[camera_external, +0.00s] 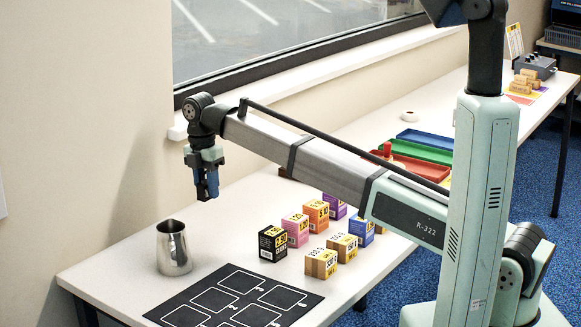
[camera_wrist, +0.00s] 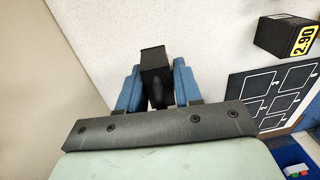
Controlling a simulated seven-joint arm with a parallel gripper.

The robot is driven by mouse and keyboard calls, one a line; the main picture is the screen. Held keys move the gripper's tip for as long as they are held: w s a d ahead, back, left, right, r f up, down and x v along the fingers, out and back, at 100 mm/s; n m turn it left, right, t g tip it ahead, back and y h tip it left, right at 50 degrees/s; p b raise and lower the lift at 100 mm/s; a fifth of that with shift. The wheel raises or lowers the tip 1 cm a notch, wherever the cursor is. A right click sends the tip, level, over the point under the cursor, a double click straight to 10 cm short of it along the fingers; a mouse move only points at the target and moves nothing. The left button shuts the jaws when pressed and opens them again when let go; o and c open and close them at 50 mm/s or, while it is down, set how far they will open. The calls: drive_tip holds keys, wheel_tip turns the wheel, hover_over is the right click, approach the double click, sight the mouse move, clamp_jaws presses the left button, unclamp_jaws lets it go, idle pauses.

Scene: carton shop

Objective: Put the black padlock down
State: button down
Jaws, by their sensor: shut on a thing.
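My gripper (camera_external: 207,190) is shut on a small black block-like thing, which I take to be the black padlock (camera_wrist: 155,66). In the wrist view it sits between the two blue fingers of my gripper (camera_wrist: 157,88), its dark end facing up in the picture. In the external view the padlock is mostly hidden by the fingers. My gripper points down and is held in the air above the white table (camera_external: 120,272), toward the wall and window side. Bare white tabletop shows around the padlock in the wrist view.
A metal pitcher (camera_external: 174,248) stands below and left of my gripper. Several price-marked boxes, including a black one (camera_external: 272,243), stand to the right; it also shows in the wrist view (camera_wrist: 284,36). A black outlined mat (camera_external: 234,297) lies in front. Coloured trays (camera_external: 410,168) lie farther back.

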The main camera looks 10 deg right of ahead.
sight(210, 231)
wheel_tip(210, 231, down, 9)
drive_tip(key=shift+r, duration=0.1)
idle(0.4)
drive_tip(key=shift+f, duration=0.2)
drive_tip(key=c, duration=0.8)
unclamp_jaws()
drive_tip(key=shift+o, duration=0.2)
drive_tip(key=r, duration=1.2)
drive_tip(key=shift+w+a+r, duration=0.15)
drive_tip(key=shift+w+a, duration=0.15)
drive_tip(key=shift+a, duration=0.05)
